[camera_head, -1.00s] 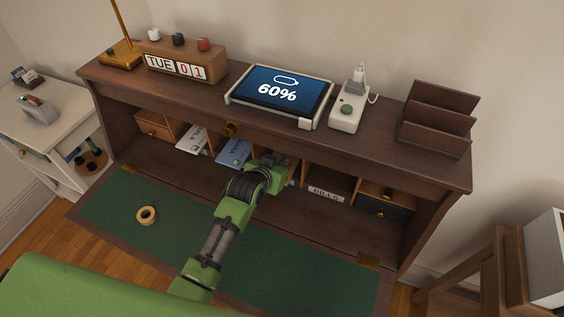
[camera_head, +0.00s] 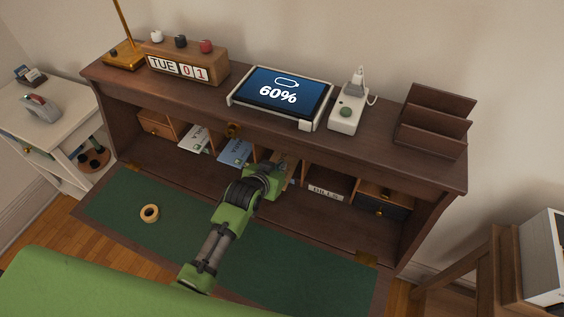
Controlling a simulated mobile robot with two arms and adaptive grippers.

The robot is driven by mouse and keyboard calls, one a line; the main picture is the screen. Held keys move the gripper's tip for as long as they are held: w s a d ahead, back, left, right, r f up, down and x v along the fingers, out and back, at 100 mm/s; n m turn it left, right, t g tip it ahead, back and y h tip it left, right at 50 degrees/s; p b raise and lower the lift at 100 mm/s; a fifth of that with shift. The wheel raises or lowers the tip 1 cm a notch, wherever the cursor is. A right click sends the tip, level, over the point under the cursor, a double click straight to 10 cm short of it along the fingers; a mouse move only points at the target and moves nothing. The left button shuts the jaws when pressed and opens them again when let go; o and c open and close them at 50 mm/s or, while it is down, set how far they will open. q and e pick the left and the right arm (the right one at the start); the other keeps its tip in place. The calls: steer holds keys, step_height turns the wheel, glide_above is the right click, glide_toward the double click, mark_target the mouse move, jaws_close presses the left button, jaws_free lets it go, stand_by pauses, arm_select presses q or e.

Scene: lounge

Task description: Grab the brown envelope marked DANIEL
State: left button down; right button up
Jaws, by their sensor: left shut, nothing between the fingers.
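My left gripper (camera_head: 284,172) reaches into a middle pigeonhole of the desk (camera_head: 330,150), with its wrist covering much of that opening. The gripper is shut with nothing held; its fingertips are small and partly hidden. A small brownish patch (camera_head: 286,160) shows just beyond the wrist, but I cannot tell whether it is the brown envelope. No name DANIEL can be read. To the left, a white envelope (camera_head: 195,139) and a blue envelope (camera_head: 235,152) stick out of their pigeonholes. My right gripper is not in view.
Wooden dividers and the desk top's front edge close in the opening. A tape roll (camera_head: 149,213) lies on the green desk mat (camera_head: 290,262), otherwise mostly clear.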

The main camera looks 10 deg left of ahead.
arm_select(q)
steer(key=shift+r+p, duration=0.3)
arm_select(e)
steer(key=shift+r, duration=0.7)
